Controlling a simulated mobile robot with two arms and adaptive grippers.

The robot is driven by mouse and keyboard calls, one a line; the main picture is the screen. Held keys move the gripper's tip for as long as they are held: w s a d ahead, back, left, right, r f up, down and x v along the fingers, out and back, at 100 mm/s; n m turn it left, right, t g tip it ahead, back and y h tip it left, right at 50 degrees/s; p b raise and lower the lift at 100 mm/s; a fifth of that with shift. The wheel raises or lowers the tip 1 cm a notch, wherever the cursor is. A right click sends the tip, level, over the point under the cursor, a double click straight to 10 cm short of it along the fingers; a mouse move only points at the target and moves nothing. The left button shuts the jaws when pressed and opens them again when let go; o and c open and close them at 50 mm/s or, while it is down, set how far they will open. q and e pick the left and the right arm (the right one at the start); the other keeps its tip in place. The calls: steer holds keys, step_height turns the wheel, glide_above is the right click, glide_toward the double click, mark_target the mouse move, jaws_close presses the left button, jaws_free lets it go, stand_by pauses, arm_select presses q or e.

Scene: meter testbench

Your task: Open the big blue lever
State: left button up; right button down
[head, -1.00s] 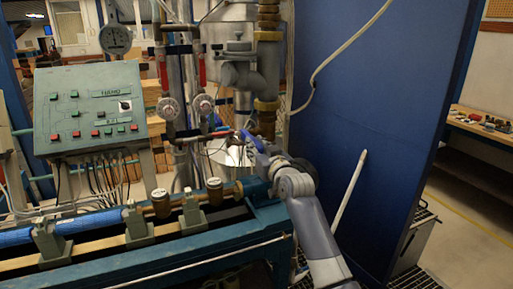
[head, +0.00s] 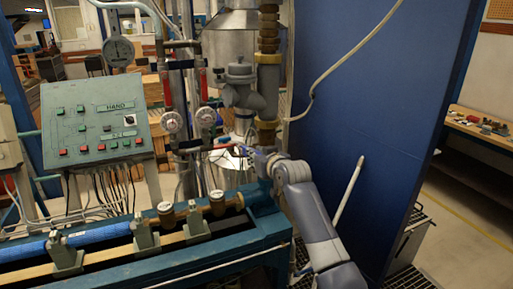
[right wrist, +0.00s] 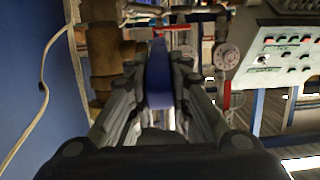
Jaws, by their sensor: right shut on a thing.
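The big blue lever (right wrist: 158,75) shows in the right wrist view as a long blue bar between the fingers of my right gripper (right wrist: 160,88). The gripper is shut on it, with a dark finger on each side. In the head view my right gripper (head: 258,154) is at the pipework right of the bench's end, and it hides most of the lever. My left gripper is not in view.
A smaller red lever (head: 222,147) sits just left of my right gripper. A green control panel (head: 97,122) and gauges (head: 172,122) stand to the left. A large blue partition (head: 370,100) rises close on the right. The blue bench (head: 215,250) lies in front.

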steer(key=r+p, duration=0.1)
steer(key=r+g+p, duration=0.1)
steer(key=shift+w+a+r+g+h+p, duration=0.1)
steer(key=shift+w+r+g+h+p, duration=0.1)
steer(key=shift+w+g+h+p, duration=0.15)
steer(key=shift+w+r+g+p, duration=0.25)
steer(key=shift+g+p, duration=0.05)
steer(key=shift+g, duration=0.05)
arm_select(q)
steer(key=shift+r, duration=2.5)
arm_select(e)
steer(key=shift+w+a+r+g+h, duration=0.15)
steer(key=shift+w+r+g+h, duration=0.1)
steer(key=shift+g, duration=0.35)
steer(key=c, duration=1.5)
jaws_free()
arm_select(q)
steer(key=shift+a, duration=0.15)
arm_select(e)
steer(key=shift+v, duration=5.95)
steer(key=shift+c, duration=0.2)
